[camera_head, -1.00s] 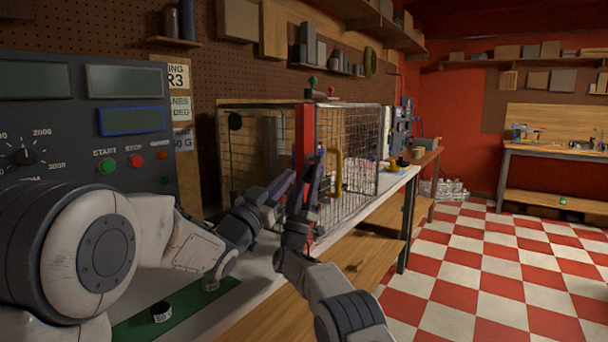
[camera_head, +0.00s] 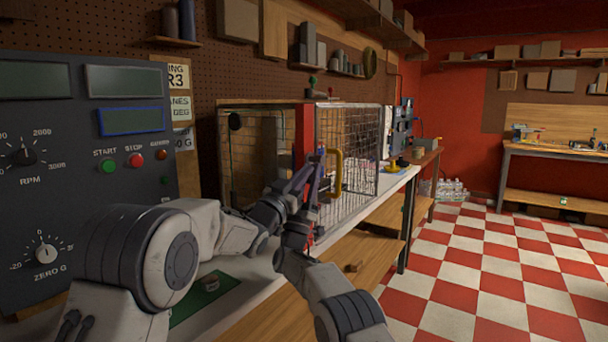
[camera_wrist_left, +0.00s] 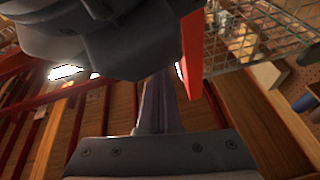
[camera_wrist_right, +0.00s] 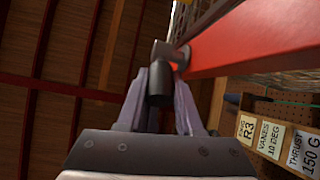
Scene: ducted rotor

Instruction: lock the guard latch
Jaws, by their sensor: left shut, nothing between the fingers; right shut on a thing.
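The wire mesh guard (camera_head: 362,150) stands on the bench, with a yellow handle (camera_head: 336,172) and a red post (camera_head: 303,132) at its left edge. In the right wrist view, a grey latch knob (camera_wrist_right: 159,88) sits on a short arm beside the red bar (camera_wrist_right: 255,42). My right gripper (camera_wrist_right: 160,95) is shut on this knob; in the head view its fingers (camera_head: 318,180) are beside the post. My left gripper (camera_wrist_left: 156,100) is shut and empty, close to the red post. In the head view the two grippers overlap and hide the latch.
A dark control panel (camera_head: 70,150) with dials and buttons stands at the left. A green mat (camera_head: 205,298) lies on the white bench top. A wooden shelf (camera_head: 345,275) is below the bench. The checkered floor (camera_head: 500,270) at the right is clear.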

